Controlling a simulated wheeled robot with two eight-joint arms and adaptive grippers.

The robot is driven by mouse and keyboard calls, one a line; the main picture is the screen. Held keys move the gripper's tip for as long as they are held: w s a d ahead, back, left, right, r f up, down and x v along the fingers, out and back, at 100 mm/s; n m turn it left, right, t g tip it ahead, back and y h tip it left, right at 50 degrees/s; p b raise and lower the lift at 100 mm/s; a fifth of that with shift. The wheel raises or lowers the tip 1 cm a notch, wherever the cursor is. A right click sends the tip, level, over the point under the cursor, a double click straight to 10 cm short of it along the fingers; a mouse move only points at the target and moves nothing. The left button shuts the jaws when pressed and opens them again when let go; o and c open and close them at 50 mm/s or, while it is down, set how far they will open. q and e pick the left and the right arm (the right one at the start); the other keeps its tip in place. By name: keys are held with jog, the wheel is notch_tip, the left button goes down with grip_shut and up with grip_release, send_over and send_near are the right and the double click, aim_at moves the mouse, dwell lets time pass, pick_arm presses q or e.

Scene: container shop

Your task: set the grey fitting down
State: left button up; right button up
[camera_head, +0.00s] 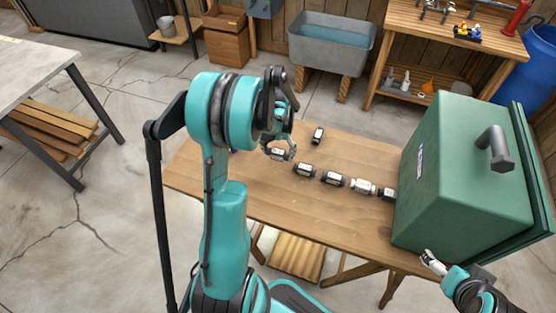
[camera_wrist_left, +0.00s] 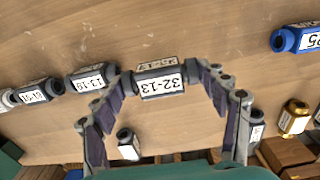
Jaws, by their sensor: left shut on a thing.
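The grey fitting (camera_wrist_left: 160,84) is a short dark grey cylinder with a white label reading 32-13, upside down in the left wrist view. My left gripper (camera_wrist_left: 158,76) is shut on it, one finger at each end. In the head view the left gripper (camera_head: 279,149) is low over the wooden table (camera_head: 240,185), at the left end of a row of fittings, with the fitting (camera_head: 278,154) partly hidden. I cannot tell whether the fitting touches the table. My right gripper (camera_head: 432,262) is at the lower right, in front of the green box; its jaws are unclear.
Several similar fittings (camera_head: 304,170) run in a row toward the large green box (camera_head: 440,175). One dark fitting (camera_head: 318,135) stands apart behind the row. The left wrist view also shows a blue fitting (camera_wrist_left: 290,39) and a gold one (camera_wrist_left: 294,118). The table's front left is clear.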

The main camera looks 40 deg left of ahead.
aim_at(278, 159)
pick_arm(q)
notch_tip(278, 159, down, 4)
jog(key=shift+r+b, duration=0.25)
jog(key=shift+b, duration=0.55)
jog(key=shift+f, duration=0.3)
jog(key=shift+f, duration=0.1)
jog(key=o, duration=0.9)
